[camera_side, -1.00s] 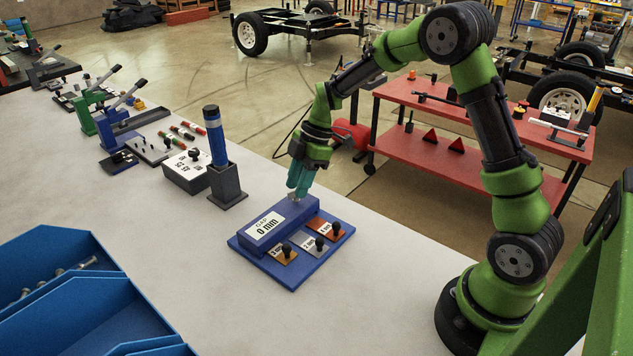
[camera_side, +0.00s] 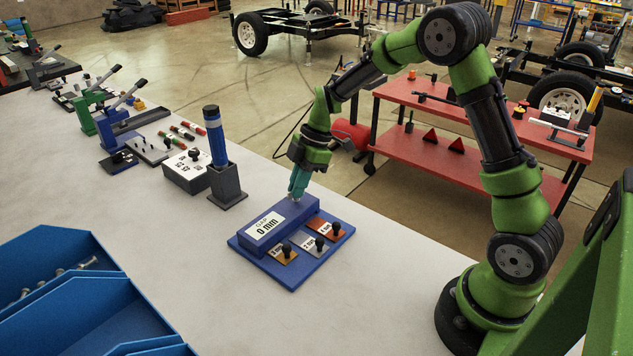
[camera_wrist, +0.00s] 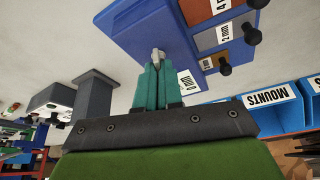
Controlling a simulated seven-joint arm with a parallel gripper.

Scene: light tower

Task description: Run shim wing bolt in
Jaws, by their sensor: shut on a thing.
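The blue shim fixture (camera_side: 293,272) lies on the grey bench, with a raised block (camera_side: 282,222) whose label reads "GAP 0 mm". The wing bolt (camera_wrist: 158,56) is a small silvery piece at the far end of the block. My gripper (camera_side: 297,196) points down over that end, its teal fingers shut on the bolt. In the wrist view the gripper (camera_wrist: 157,70) has its fingertips together at the bolt, hiding part of it. Orange, grey and red-brown shim plates (camera_side: 318,246) with black knobs sit in front of the block, labelled in mm.
A blue cylinder in a dark square holder (camera_side: 228,186) stands left of the fixture. Blue bins (camera_side: 90,310) are at front left, some holding bolts. Clamps and small blocks line the bench further back. The bench right of the fixture is clear.

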